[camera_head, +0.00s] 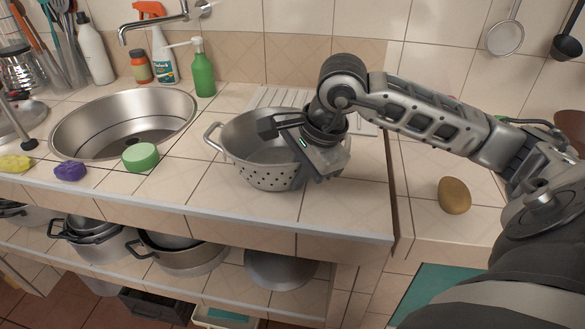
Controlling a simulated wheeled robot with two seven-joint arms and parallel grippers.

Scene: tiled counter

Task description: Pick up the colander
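The colander (262,176) is a grey metal bowl with small holes and a loop handle on its left side. It stands upright on the tiled counter, right of the sink. My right gripper (291,150) is over the right half of the colander, its arm coming in from the right. The gripper and wrist hide the colander's right side and any handle there. I cannot tell whether the fingers touch the rim or how far apart they are. My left gripper is not in view.
A round sink (72,128) lies to the left, with a green sponge (140,157) and a purple sponge (70,171) in front. A green bottle (203,72) stands behind. A brown potato-like object (454,195) lies right. Pots (180,260) sit on the shelf below.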

